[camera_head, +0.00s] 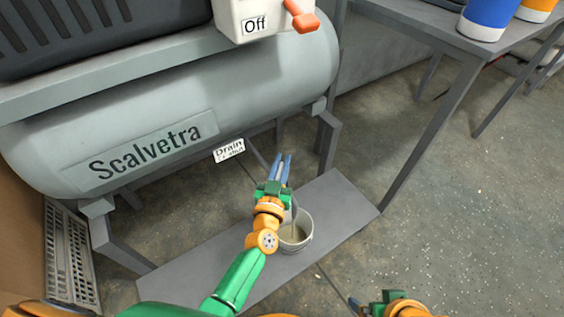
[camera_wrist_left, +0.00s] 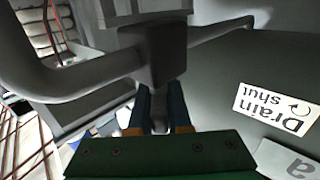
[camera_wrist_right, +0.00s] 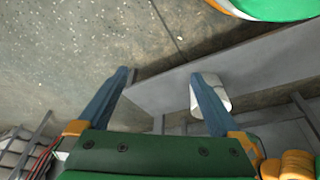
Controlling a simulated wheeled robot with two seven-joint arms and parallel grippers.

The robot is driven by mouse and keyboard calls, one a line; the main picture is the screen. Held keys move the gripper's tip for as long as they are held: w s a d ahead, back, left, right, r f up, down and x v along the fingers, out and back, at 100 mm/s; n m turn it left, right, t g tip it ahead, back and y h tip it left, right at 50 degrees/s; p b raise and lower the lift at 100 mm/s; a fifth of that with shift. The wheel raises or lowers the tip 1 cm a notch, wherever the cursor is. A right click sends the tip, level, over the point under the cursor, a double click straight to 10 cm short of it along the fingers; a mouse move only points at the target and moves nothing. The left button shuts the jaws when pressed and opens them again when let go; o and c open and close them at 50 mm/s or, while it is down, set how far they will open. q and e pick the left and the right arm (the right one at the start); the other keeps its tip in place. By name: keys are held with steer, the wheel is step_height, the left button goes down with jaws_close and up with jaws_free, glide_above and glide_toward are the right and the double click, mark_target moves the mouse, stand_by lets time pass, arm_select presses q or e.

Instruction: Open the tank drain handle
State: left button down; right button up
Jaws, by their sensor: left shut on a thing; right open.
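The grey tank (camera_head: 230,85), marked "Scalvetra", lies across the upper left of the head view. A small white label (camera_head: 229,150) reading "Drain" and "shut" with an arrow hangs below it; it also shows in the left wrist view (camera_wrist_left: 276,109). My left gripper (camera_head: 282,168) is under the tank's right part. In the left wrist view its fingers (camera_wrist_left: 160,108) are shut on the drain handle, a narrow piece below the dark valve block (camera_wrist_left: 166,52) on the grey pipe (camera_wrist_left: 55,80). The fingers hide much of the handle. My right gripper (camera_wrist_right: 160,90) is open and empty.
A pale bucket (camera_head: 308,240) stands on a low grey bench (camera_head: 350,205) below my left gripper, with a pale streak above its cloudy contents. A white switch box (camera_head: 240,15) marked "Off" with an orange lever sits on top.

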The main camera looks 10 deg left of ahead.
arm_select(q)
steer(key=c, duration=0.9)
jaws_free()
steer(key=shift+o, duration=0.2)
steer(key=shift+s, duration=0.15)
steer(key=s+p, duration=0.2)
steer(key=s, duration=0.4)
steer(key=shift+s+p, duration=0.3)
steer(key=shift+s, duration=0.1)
arm_select(e)
steer(key=shift+g, duration=0.4)
step_height(320, 180, down, 6)
steer(key=shift+d+r, duration=0.1)
